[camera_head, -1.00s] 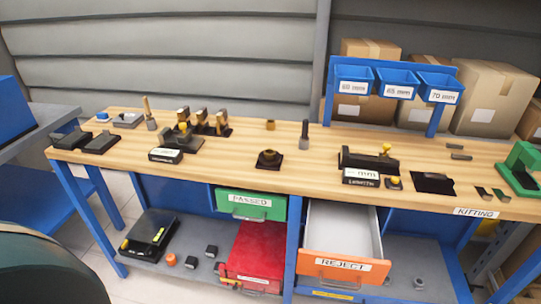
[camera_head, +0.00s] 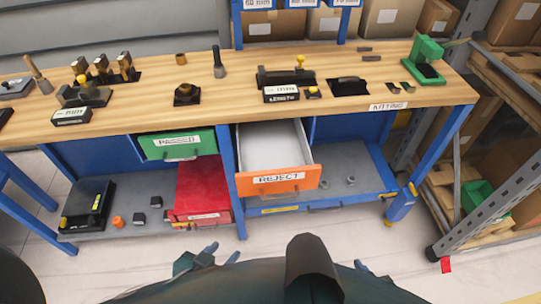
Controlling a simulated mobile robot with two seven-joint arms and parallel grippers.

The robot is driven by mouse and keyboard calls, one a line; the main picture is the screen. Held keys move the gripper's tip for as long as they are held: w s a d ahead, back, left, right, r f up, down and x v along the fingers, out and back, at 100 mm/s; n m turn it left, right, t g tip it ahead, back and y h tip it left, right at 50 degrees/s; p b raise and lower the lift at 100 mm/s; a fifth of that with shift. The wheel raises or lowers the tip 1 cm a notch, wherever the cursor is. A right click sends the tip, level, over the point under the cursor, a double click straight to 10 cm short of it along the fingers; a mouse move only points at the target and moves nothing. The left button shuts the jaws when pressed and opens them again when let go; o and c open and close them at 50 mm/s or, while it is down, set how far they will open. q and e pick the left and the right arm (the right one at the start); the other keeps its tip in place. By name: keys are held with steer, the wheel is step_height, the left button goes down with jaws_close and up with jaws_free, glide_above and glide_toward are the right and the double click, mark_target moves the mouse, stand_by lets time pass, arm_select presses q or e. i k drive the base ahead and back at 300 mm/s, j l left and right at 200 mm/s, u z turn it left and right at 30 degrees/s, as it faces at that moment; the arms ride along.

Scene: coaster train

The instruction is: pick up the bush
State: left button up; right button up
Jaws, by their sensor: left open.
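A small brown bush (camera_head: 181,59) stands upright at the back of the wooden workbench (camera_head: 220,108), left of a dark upright tool with a thick base. A second bronze ring-like part (camera_head: 184,90) sits on a black square base nearer the front edge. My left gripper (camera_head: 210,257) shows small at the bottom of the view, low in front of the bench and well away from both; it is open, with nothing seen between its fingers. My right gripper (camera_head: 372,278) is partly visible at the bottom right, mostly hidden behind my body, so its jaws are unclear.
The orange REJECT drawer (camera_head: 278,180) is pulled out below the bench front. The green PASSED drawer (camera_head: 178,145) is beside it. A black fixture with a yellow knob (camera_head: 287,77) stands right of the bush. A metal shelf rack (camera_head: 490,190) is at the right.

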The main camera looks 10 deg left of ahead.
mark_target(185, 89)
steer(key=j+z, duration=0.2)
steer(key=z, duration=0.2)
steer(key=j+z, duration=0.2)
steer(key=z, duration=0.25)
steer(key=j+z, duration=0.25)
steer(key=z, duration=0.15)
steer(key=k+j+z, duration=0.15)
steer(key=j, duration=0.2)
steer(key=k+j+z, duration=0.15)
steer(key=j, duration=0.15)
steer(key=k+j+z, duration=0.15)
steer(key=j, duration=0.15)
